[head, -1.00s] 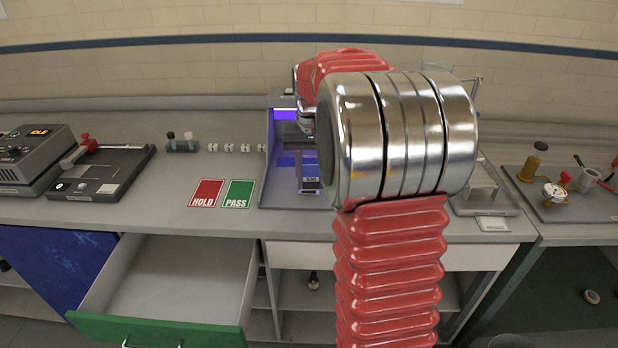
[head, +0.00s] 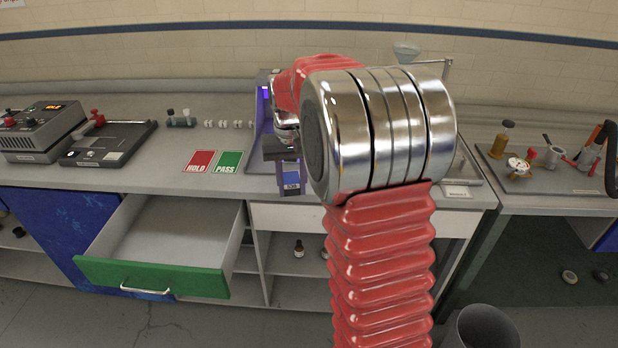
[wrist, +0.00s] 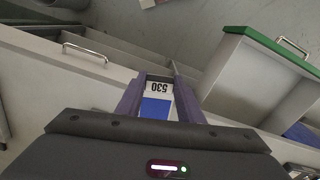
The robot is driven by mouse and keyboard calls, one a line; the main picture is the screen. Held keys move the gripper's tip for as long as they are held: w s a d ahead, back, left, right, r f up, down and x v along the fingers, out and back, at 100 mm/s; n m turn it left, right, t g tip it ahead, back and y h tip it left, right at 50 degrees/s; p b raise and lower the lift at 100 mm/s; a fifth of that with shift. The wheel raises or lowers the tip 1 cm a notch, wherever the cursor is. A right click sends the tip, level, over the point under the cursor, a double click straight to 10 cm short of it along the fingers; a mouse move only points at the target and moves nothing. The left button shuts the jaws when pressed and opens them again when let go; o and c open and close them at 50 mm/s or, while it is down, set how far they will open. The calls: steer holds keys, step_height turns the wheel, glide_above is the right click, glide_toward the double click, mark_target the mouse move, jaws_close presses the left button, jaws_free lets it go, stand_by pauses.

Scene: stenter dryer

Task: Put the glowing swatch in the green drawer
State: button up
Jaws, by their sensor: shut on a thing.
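My gripper (head: 289,174) is shut on a small blue swatch (head: 291,179) with a white tag, held in front of the purple-lit booth. In the wrist view the swatch (wrist: 155,107) sits between my two dark purple fingers (wrist: 157,98), and its tag reads 530, upside down. No glow shows on it now. The green drawer (head: 150,278) is pulled open, lower left of my gripper; its visible inside is bare. In the wrist view the green drawer (wrist: 272,48) lies to the right, apart from the swatch. My arm hides much of the booth.
The booth (head: 262,112) stands on the grey counter. Red HOLD (head: 201,161) and green PASS (head: 229,162) cards lie left of it, near small white blocks (head: 230,124). A white closed drawer (wrist: 82,52) and open shelves are below. A bin (head: 482,328) stands at lower right.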

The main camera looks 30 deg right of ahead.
steer(key=w+a+f+n, duration=0.1)
steer(key=a+f+n, duration=0.1)
steer(key=a+f, duration=0.3)
steer(key=w+a+f+n, duration=0.2)
steer(key=a+f, duration=0.2)
steer(key=a, duration=0.9)
steer(key=shift+f+n, duration=0.4)
